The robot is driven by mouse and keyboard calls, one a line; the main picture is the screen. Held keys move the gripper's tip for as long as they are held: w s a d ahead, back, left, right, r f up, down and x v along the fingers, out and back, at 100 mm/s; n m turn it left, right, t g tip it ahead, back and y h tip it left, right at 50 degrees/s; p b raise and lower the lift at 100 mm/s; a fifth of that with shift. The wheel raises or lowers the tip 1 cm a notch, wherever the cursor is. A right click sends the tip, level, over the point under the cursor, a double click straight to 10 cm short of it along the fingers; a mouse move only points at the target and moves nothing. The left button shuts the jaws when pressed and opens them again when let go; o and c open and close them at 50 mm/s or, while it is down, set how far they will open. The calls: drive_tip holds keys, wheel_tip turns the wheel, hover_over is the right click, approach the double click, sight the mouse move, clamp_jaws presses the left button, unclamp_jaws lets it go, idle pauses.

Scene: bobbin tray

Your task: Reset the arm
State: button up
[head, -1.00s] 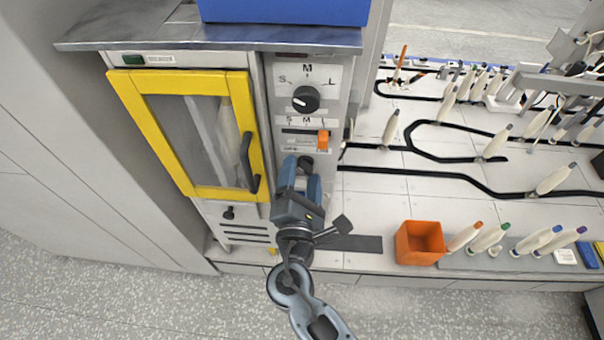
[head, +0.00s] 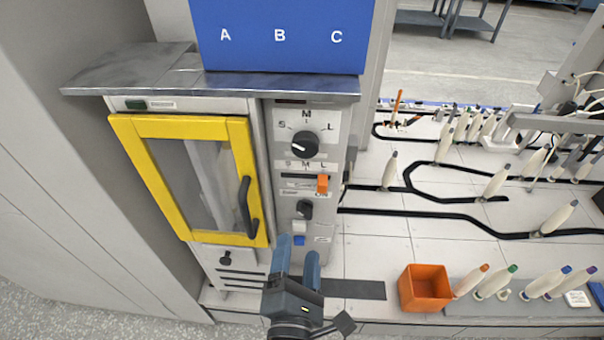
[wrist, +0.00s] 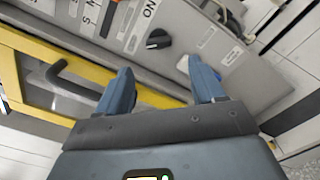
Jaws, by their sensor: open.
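My gripper (head: 297,258) is low in front of the machine's control panel in the head view, with its two blue fingers apart and nothing between them. The fingers also show in the wrist view (wrist: 162,82), spread and empty, with the grey panel beyond. The panel carries a black dial (head: 305,144) at the top, an orange slider (head: 322,184) at the right end of its slot and a lower black knob (head: 304,208). This knob also shows in the wrist view (wrist: 158,39). A blue button (head: 299,240) sits just above the fingers.
A yellow-framed door (head: 257,190) with a black handle (head: 246,207) is closed left of the panel. An orange bin (head: 425,289) and several bobbins stand on the right worktop. A blue box (head: 280,55) marked A, B, C is above.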

drive_tip(key=s+d+f+m+g+y, duration=0.1)
drive_tip(key=s+d+f+m+g, duration=0.2)
drive_tip(key=s+d+m, duration=0.4)
drive_tip(key=s+d+f+m+g+y, duration=0.15)
drive_tip(key=s+d+f+m, duration=0.3)
drive_tip(key=s, duration=0.55)
drive_tip(key=s+d+r+m+h, duration=0.1)
drive_tip(key=s+d+r+m, duration=0.5)
drive_tip(key=r, duration=0.3)
drive_tip(key=s+d+r+m+t+h, duration=0.1)
drive_tip(key=s+d+r+m, duration=0.5)
drive_tip(key=s+r+m, duration=0.1)
wheel_tip(320, 180, up, 2)
drive_tip(key=shift+m, duration=0.65)
drive_tip(key=shift+c, duration=0.2)
